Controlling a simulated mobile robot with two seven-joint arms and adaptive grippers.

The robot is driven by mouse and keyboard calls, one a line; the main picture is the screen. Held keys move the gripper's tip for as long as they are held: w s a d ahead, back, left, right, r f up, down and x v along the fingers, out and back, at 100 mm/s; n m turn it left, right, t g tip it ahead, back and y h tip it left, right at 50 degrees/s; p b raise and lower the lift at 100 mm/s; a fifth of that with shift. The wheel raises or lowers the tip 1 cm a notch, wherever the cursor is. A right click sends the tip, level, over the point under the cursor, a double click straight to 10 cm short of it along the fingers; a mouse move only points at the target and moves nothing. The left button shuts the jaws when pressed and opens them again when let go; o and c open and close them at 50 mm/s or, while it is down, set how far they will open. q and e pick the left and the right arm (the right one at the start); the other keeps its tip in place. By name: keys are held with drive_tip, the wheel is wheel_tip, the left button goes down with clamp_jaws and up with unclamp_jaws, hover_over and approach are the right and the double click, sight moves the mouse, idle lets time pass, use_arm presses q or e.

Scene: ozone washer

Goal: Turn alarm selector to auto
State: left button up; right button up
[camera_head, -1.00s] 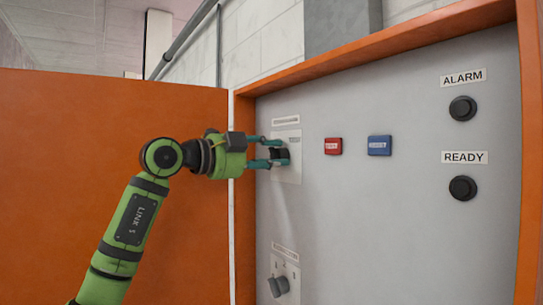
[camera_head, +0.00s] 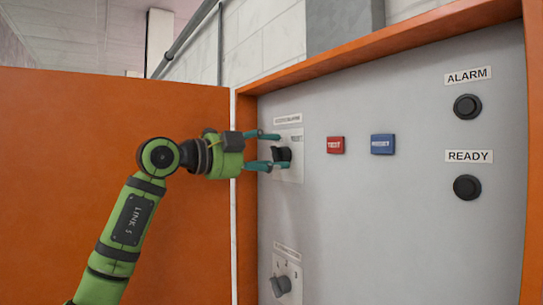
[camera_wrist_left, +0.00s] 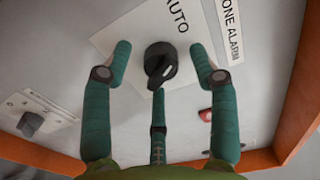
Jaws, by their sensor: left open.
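The alarm selector is a black rotary knob (camera_head: 283,155) on a light plate at the left of the grey panel. My left gripper (camera_head: 269,151) is open at the knob. In the left wrist view its teal fingers (camera_wrist_left: 160,72) stand on both sides of the knob and below it, with visible gaps at the sides. Contact with the lower finger cannot be told.
Red TEST (camera_head: 335,145) and blue RESET (camera_head: 382,144) buttons are to the right. Black ALARM (camera_head: 467,106) and READY (camera_head: 467,187) knobs are farther right. Another selector (camera_head: 281,286) is below. An orange frame (camera_head: 246,200) borders the panel. The panel's middle is clear.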

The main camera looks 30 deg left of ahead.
use_arm(q)
drive_tip(key=v, duration=1.1)
drive_tip(key=shift+a, duration=0.25)
drive_tip(key=shift+s, duration=0.1)
